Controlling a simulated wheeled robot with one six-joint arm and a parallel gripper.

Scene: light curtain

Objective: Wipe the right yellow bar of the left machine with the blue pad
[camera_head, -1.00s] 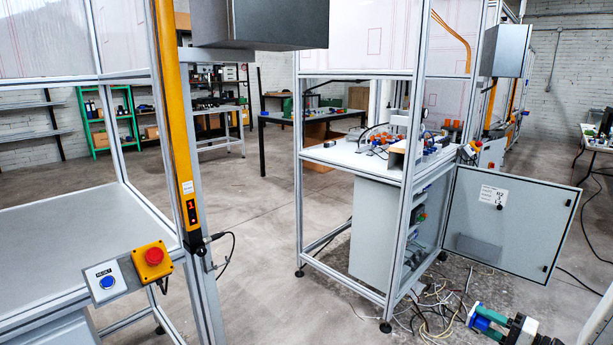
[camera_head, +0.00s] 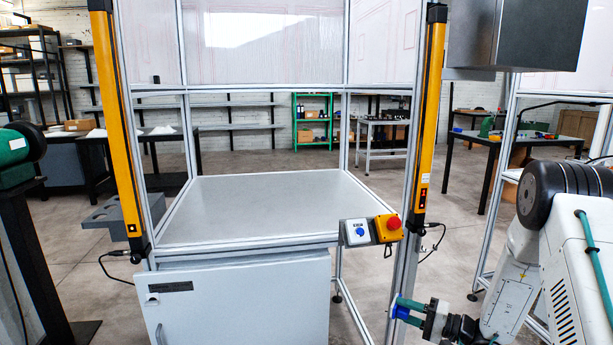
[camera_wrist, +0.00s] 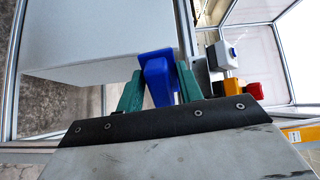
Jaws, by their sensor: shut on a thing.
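The left machine is a grey frame with a bare table (camera_head: 265,195) and two upright yellow bars. Its right yellow bar (camera_head: 430,110) stands on the right front post, with a small red-lit display low on it. The left yellow bar (camera_head: 117,120) stands on the left post. My gripper (camera_head: 402,311) is low, below and slightly left of the right bar's foot, apart from the bar. Its green fingers (camera_wrist: 131,92) are shut on the blue pad (camera_wrist: 158,76). The pad also shows partly in the head view (camera_head: 398,312).
A blue button box (camera_head: 358,232) and a red emergency button (camera_head: 393,222) on a yellow box jut out beside the right post. A grey cabinet (camera_head: 235,310) fills the space under the table. A dark box (camera_head: 515,35) hangs at upper right. Floor shows right of the post.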

